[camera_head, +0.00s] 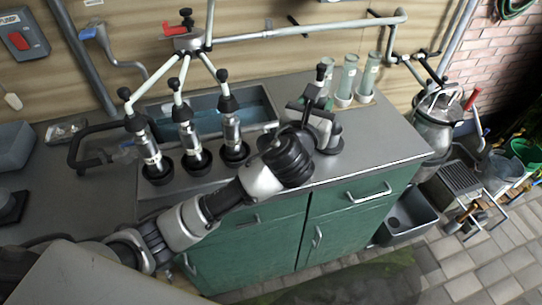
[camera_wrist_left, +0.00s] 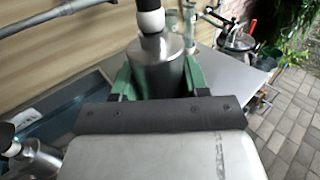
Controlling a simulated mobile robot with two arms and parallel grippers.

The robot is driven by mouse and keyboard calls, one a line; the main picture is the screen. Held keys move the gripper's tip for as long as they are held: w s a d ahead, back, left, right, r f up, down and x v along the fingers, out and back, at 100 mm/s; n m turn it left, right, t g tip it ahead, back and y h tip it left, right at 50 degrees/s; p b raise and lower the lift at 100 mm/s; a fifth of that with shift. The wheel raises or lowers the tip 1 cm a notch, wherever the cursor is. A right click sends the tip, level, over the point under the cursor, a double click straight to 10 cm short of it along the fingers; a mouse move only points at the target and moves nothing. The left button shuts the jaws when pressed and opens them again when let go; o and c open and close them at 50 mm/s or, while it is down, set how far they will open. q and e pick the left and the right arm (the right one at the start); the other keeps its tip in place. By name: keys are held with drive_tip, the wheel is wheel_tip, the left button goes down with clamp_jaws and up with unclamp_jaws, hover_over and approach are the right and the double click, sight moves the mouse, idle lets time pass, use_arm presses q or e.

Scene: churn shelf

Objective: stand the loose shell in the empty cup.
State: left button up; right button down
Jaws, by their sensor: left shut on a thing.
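The loose shell (camera_head: 321,73), a metal cylinder with a white neck and a black tip, is held roughly upright above the right part of the counter. In the left wrist view the shell (camera_wrist_left: 156,65) stands between the green fingers of my left gripper (camera_wrist_left: 157,82), which is shut on it. In the head view my left gripper (camera_head: 312,112) hides much of the shell. Several dark cups stand on the counter; three hold hosed shells (camera_head: 195,140). My right gripper is not in view.
A sink basin (camera_head: 255,103) lies behind the hosed shells. Pale green glass tubes (camera_head: 348,76) stand in white holders at the back right. A metal can (camera_head: 437,115) is beyond the counter's right end. The counter's right front (camera_head: 385,150) is clear.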

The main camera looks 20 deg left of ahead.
use_arm(q)
drive_tip(key=shift+w+d+r, duration=0.35)
drive_tip(key=shift+w+d, duration=0.05)
drive_tip(key=shift+d, duration=0.05)
drive_tip(key=shift+w+a, duration=0.1)
drive_tip(key=shift+a, duration=0.05)
drive_tip(key=w+a+f, duration=0.1)
drive_tip(key=a+f, duration=0.9)
drive_tip(key=a, duration=0.1)
drive_tip(key=shift+w+f+h, duration=0.25)
drive_tip(key=shift+f+h, duration=0.05)
drive_tip(key=shift+f+b, duration=0.1)
drive_tip(key=shift+b, duration=0.2)
drive_tip(key=o, duration=1.1)
drive_tip(key=shift+o, duration=0.2)
